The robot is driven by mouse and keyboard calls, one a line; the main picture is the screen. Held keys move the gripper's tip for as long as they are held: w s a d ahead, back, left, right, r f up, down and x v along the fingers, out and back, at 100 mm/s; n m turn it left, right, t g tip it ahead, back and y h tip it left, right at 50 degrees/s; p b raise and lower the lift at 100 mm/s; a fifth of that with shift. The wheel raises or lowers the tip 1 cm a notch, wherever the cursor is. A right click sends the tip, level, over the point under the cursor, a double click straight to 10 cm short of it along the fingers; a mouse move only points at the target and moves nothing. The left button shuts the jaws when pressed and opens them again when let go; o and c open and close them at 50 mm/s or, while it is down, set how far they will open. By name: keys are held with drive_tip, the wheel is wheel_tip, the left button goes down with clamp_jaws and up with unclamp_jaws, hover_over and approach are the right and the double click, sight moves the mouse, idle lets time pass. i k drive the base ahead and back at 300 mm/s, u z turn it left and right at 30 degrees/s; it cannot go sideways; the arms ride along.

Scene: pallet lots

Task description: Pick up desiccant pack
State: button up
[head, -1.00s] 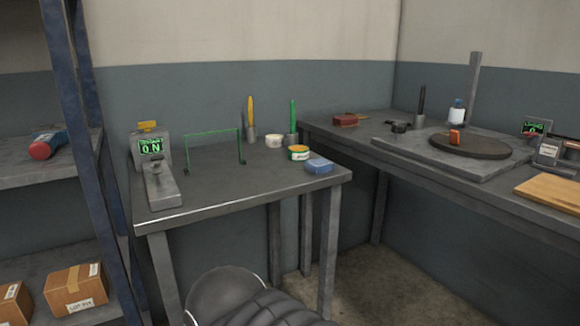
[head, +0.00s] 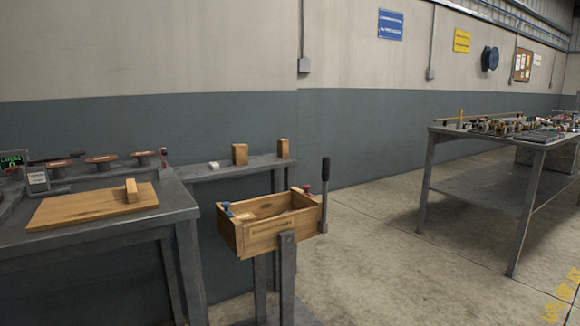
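I cannot make out a desiccant pack for certain in the head view. A small white item (head: 213,165) lies on the narrow grey shelf behind the wooden box, too small to identify. My gripper is not in the head view, so I cannot see whether it is open or holds anything.
A grey bench (head: 180,205) at left carries a wooden board (head: 75,208) with a small wooden block (head: 131,190). An open wooden box (head: 270,237) stands on a post. A cluttered table (head: 480,142) is at right. Open concrete floor (head: 375,270) lies between.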

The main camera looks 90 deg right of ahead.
sight(214, 166)
drive_tip(key=z, duration=2.05)
